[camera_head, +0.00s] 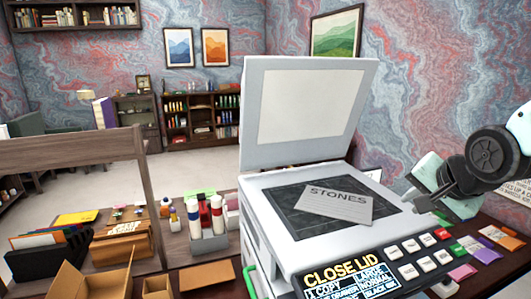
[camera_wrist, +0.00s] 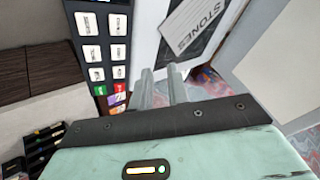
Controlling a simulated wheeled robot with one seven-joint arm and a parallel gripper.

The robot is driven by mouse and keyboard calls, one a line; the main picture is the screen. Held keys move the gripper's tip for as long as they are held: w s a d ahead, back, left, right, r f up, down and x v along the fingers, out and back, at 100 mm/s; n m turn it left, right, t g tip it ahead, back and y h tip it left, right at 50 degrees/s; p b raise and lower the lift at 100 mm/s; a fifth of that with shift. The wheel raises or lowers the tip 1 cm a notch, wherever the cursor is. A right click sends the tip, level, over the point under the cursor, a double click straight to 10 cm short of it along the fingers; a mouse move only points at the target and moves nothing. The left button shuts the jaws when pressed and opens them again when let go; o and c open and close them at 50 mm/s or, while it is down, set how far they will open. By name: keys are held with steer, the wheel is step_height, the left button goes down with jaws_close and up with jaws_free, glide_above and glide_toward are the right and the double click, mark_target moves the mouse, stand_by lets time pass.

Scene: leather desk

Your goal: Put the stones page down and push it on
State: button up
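The stones page (camera_head: 338,207), a light grey sheet headed "STONES", lies turned at an angle on the dark glass (camera_head: 290,212) of a white copier. Its right end reaches past the glass onto the pale rim. The page also shows in the wrist view (camera_wrist: 187,27). The copier's lid (camera_head: 308,110) stands open, raised at the back. The front display (camera_head: 347,281) reads "CLOSE LID". My gripper (camera_head: 428,205) is at the copier's right side, apart from the page. In the wrist view its fingers (camera_wrist: 160,88) show a narrow gap with nothing between them.
A button panel (camera_head: 420,252) with white, red and green keys is at the copier's front right. Bottles in a holder (camera_head: 207,235), a cardboard box (camera_head: 95,280) and folders (camera_head: 45,245) crowd the desk at left.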

steer(key=s+d+f+n+g, duration=0.2)
steer(key=s+f+n+g, duration=0.4)
steer(key=s+f+n, duration=0.35)
steer(key=s+a+f+n+g+b, duration=0.1)
steer(key=s+a+f+n+b, duration=0.3)
steer(key=s+a+f+b, duration=0.3)
steer(key=s+a+f+n+g+b, duration=0.1)
steer(key=s+a+f+n+b, duration=0.3)
steer(key=a+b, duration=0.6)
step_height(320, 180, down, 3)
steer(key=s+a, duration=0.1)
steer(key=s, duration=0.1)
steer(key=shift+s+a+f, duration=0.2)
steer(key=shift+s, duration=0.15)
